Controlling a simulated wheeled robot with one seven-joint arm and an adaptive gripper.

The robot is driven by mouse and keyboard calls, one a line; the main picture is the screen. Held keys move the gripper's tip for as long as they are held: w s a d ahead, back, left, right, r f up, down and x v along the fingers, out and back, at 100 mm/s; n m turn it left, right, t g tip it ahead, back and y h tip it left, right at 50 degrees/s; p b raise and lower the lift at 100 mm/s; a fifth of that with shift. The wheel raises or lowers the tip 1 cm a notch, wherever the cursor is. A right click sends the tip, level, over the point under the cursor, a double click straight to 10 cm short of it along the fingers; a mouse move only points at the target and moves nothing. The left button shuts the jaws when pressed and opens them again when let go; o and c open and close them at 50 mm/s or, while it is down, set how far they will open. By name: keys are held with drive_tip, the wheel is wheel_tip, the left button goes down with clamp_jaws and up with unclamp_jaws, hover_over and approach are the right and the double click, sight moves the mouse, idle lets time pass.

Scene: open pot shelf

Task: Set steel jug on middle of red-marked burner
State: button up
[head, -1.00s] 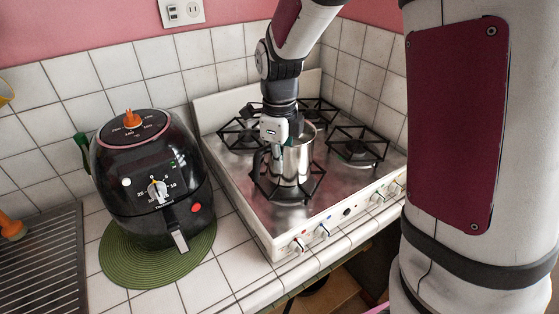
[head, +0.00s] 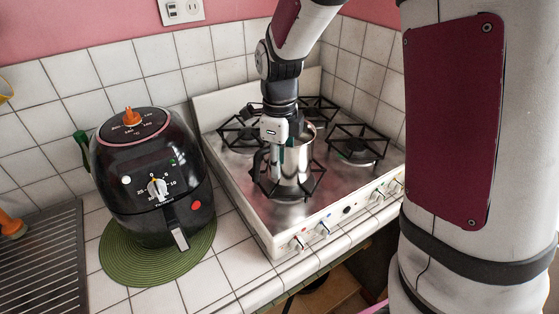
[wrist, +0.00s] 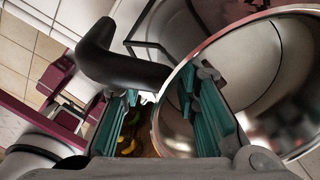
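The steel jug (head: 291,163) stands upright on the front-left burner grate (head: 263,189) of the stove. Its black handle (head: 260,160) is on its left side. My gripper (head: 279,146) is at the jug's upper left side, partly hiding it. In the wrist view, the jug's rim and open inside (wrist: 262,75) fill the right, and the black handle (wrist: 125,68) runs to the upper left. The right finger overlaps the jug's rim in the picture; contact cannot be told.
The stove (head: 240,197) has other empty grates behind and right (head: 357,147). Red (head: 297,243) and blue (head: 323,229) marks show at its front knobs. A black air fryer (head: 150,180) stands on a green mat (head: 125,262) to the left. Tiled walls close the back.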

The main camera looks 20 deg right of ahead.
wheel_tip(320, 180, up, 12)
drive_tip(key=shift+f, duration=0.25)
drive_tip(key=shift+r, duration=0.25)
idle(0.3)
drive_tip(key=s+r+n+t, duration=0.2)
drive_tip(key=s+n, duration=0.7)
drive_tip(key=n, duration=0.4)
drive_tip(key=s+r+n+t, duration=0.2)
drive_tip(key=s+n+t, duration=0.1)
drive_tip(key=s+n, duration=0.7)
drive_tip(key=n, duration=0.3)
drive_tip(key=shift+s+d+r+n, duration=0.2)
drive_tip(key=shift+s+r+n, duration=0.1)
drive_tip(key=shift+r, duration=0.1)
